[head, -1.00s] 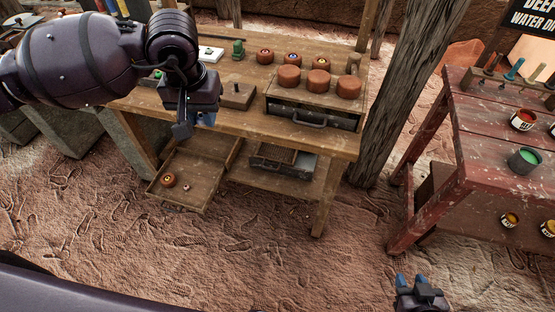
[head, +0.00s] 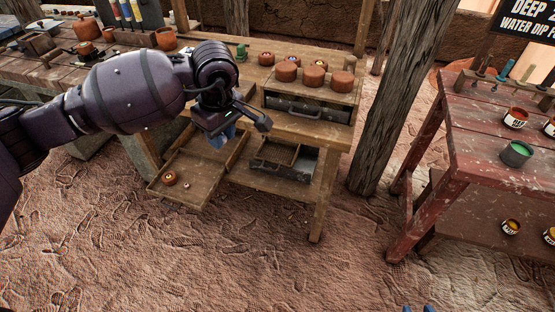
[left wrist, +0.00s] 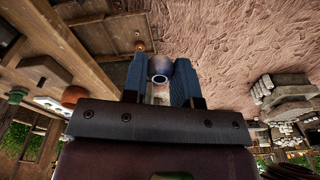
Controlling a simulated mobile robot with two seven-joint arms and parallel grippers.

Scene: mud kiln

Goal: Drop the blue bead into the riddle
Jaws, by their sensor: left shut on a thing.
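My left gripper (head: 222,138) hangs above the left part of the lower shelf, in front of the bench's top edge. In the left wrist view it (left wrist: 160,80) is shut on the blue bead (left wrist: 159,70), a small round piece with a dark hole, held between the blue fingertips. The bead cannot be made out in the head view. A framed tray (head: 281,153), perhaps the riddle, sits with a grey metal box on the lower shelf, right of the gripper. My right gripper (head: 418,309) shows only two separated blue fingertips at the bottom edge.
A post (head: 392,100) and red table (head: 475,150) stand at right.

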